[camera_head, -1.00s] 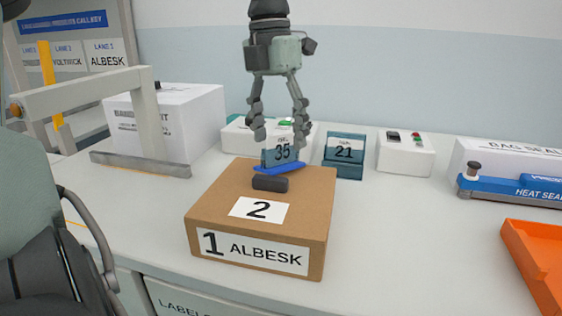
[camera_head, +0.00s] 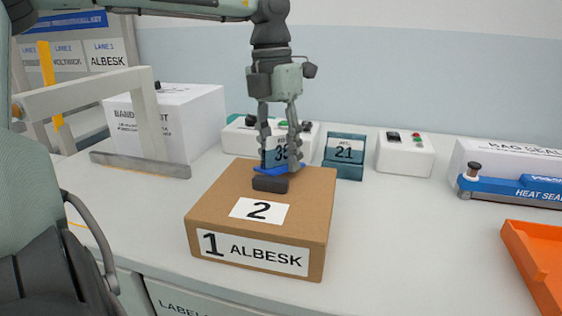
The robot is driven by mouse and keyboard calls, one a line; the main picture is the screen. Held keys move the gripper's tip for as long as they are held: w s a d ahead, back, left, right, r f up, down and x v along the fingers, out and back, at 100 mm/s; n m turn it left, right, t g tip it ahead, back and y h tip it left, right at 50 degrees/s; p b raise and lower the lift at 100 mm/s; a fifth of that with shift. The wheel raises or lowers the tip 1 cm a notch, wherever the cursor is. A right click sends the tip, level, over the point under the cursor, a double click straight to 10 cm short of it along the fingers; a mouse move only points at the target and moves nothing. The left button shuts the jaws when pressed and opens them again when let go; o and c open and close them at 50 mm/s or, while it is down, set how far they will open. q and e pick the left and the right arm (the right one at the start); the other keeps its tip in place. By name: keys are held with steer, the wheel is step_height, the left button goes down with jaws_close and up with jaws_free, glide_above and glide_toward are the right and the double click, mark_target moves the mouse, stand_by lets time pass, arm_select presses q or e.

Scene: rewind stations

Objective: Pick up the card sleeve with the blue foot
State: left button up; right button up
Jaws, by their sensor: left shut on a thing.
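The card sleeve with the blue foot (camera_head: 272,169) stands on top of the cardboard box (camera_head: 205,205), near its back edge. Its card reads 35, partly covered by a finger. My left gripper (camera_head: 280,155) points down from above and is shut on the card sleeve, with one finger on each side of it. A small dark block (camera_head: 270,184) lies just in front of the blue foot on the box. My right gripper does not show clearly; a dark arm part is at the lower left.
A blue-green holder marked 21 (camera_head: 344,152) stands behind and right of the box. A white control box (camera_head: 406,153), the heat sealer (camera_head: 515,188) and an orange tray (camera_head: 540,262) are further right. A grey frame (camera_head: 150,125) stands left. The counter right of the box is clear.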

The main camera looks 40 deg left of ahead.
arm_select(q)
steer(key=shift+r, duration=0.75)
step_height(320, 180, up, 3)
steer(key=shift+f, duration=0.1)
steer(key=s+a+r+b, duration=0.25)
steer(key=s+r, duration=0.35)
steer(key=s, duration=0.5)
steer(key=n+t+y, duration=0.2)
steer(key=n, duration=0.3)
glide_above(276, 169)
steer(key=f, duration=0.5)
steer(key=shift+s+d, duration=0.15)
steer(key=shift+s, duration=0.15)
steer(key=shift+s+x, duration=0.2)
steer(key=shift+x, duration=0.8)
steer(key=shift+s+x, duration=0.15)
steer(key=shift+x, duration=0.8)
steer(key=shift+d, duration=0.15)
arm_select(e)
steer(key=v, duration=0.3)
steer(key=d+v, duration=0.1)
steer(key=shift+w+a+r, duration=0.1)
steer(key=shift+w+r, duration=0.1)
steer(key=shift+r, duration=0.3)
arm_select(q)
steer(key=shift+f, duration=0.15)
